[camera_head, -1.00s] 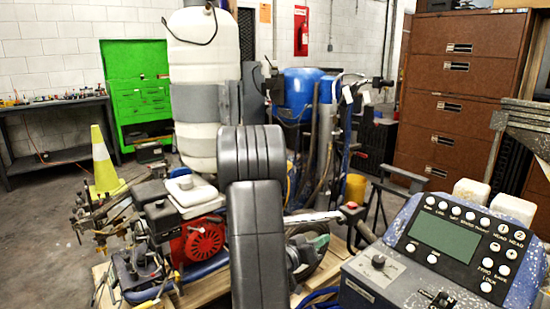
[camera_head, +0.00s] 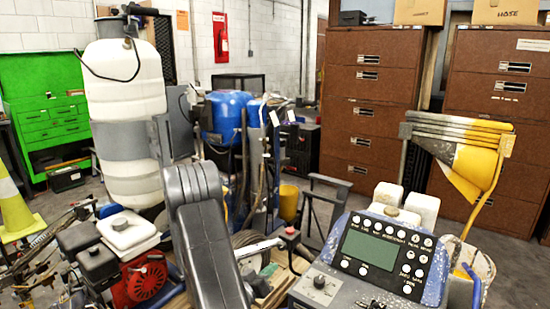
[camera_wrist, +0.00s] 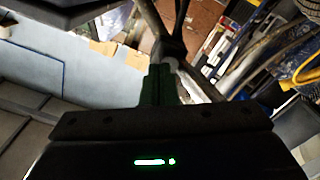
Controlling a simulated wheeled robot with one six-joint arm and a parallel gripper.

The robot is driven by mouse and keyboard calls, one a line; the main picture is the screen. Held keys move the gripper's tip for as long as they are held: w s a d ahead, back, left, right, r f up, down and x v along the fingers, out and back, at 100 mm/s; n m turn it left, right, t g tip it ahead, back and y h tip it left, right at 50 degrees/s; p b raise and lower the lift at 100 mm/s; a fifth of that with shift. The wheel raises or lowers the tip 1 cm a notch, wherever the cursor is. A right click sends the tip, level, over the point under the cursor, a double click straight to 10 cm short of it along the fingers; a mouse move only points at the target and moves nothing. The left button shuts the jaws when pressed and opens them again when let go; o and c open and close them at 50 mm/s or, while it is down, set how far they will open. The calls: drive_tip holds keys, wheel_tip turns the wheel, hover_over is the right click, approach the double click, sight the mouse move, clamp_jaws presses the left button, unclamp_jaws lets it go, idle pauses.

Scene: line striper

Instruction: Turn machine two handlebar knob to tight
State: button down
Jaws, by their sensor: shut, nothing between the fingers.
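A line striper with a blue-and-grey control console (camera_head: 380,255) fills the lower right of the head view. A red-topped knob (camera_head: 290,232) stands on a bar left of the console, and a black dial (camera_head: 319,282) is on the console's face. Another machine with a red engine (camera_head: 145,280) is at lower left. I cannot tell which machine is number two or which knob is its handlebar knob. My gripper (camera_wrist: 158,85) is shut and empty in the wrist view, apart from any knob I can make out. It is hidden in the head view behind my arm.
A blue drum (camera_head: 228,112) and a large white tank (camera_head: 125,90) stand behind the machines. Brown cabinets (camera_head: 368,110) line the back. A yellow hose (camera_wrist: 305,75) shows at right in the wrist view.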

drive_tip(key=shift+x, duration=3.4)
drive_tip(key=shift+w+a+r, duration=0.1)
drive_tip(key=shift+w+a, duration=0.05)
drive_tip(key=shift+w+a+f+b, duration=0.25)
drive_tip(key=shift+a+f+b, duration=0.15)
drive_tip(key=shift+b, duration=0.6)
drive_tip(key=shift+w+a+b, duration=0.35)
drive_tip(key=shift+a+b, duration=0.05)
drive_tip(key=shift+b, duration=0.1)
drive_tip(key=shift+f, duration=0.1)
drive_tip(key=b+v, duration=0.1)
drive_tip(key=v, duration=0.5)
drive_tip(key=shift+f, duration=0.4)
drive_tip(key=shift+s+d, duration=0.1)
